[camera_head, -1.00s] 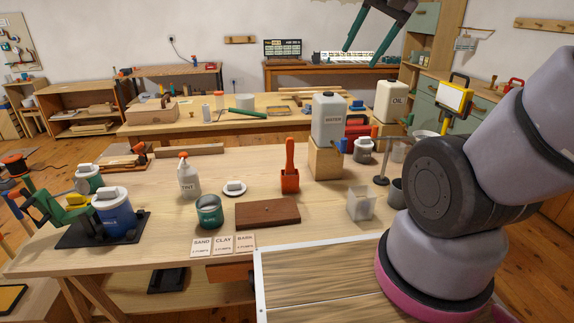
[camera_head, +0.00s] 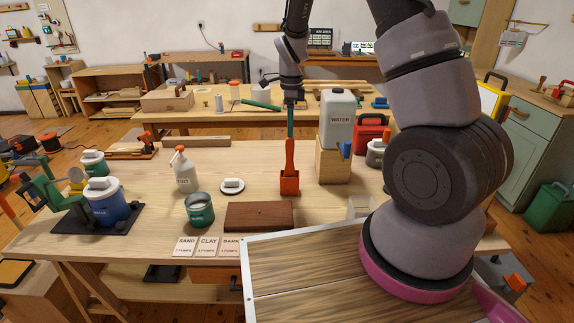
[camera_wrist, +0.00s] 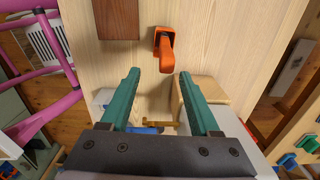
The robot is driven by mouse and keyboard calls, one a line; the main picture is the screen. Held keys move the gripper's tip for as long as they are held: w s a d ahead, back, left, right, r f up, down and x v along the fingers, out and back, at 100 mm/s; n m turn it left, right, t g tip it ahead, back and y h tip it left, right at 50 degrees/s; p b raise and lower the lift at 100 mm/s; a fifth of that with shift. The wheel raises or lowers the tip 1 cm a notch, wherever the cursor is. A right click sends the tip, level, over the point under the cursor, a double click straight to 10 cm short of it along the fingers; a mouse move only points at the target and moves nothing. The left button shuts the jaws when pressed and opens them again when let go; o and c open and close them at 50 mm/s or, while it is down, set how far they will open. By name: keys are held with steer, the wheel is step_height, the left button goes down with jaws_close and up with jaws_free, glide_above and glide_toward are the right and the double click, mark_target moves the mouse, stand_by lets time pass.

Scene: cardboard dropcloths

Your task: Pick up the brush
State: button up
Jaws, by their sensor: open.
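An orange brush (camera_head: 290,158) stands upright, handle up, in a small orange holder (camera_head: 289,184) on the workbench. Its lower end is hidden inside the holder. My gripper (camera_head: 291,134) points straight down at the top of the handle, with the teal fingers seen edge-on in the head view. In the wrist view my gripper (camera_wrist: 159,73) is open and empty. The brush handle (camera_wrist: 170,56) shows just beyond the fingertips, roughly midway between them, and the holder (camera_wrist: 163,35) is behind it. I cannot tell whether the fingertips reach the handle's height.
A water canister (camera_head: 337,120) on a wooden block (camera_head: 333,164) stands close right of the brush. A dark wooden board (camera_head: 259,216) lies in front. A tint bottle (camera_head: 184,172), green can (camera_head: 199,210) and small white dish (camera_head: 232,186) stand left. Bare bench lies behind the brush.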

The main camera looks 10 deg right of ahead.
glide_above(290, 174)
step_height(290, 174, down, 6)
steer(key=f, duration=0.1)
steer(key=shift+w+f, duration=0.2)
steer(key=shift+f, duration=0.6)
steer(key=shift+w+f, duration=0.15)
steer(key=shift+f, duration=0.65)
steer(key=shift+w+f, duration=0.2)
steer(key=shift+f, duration=0.6)
jaws_close()
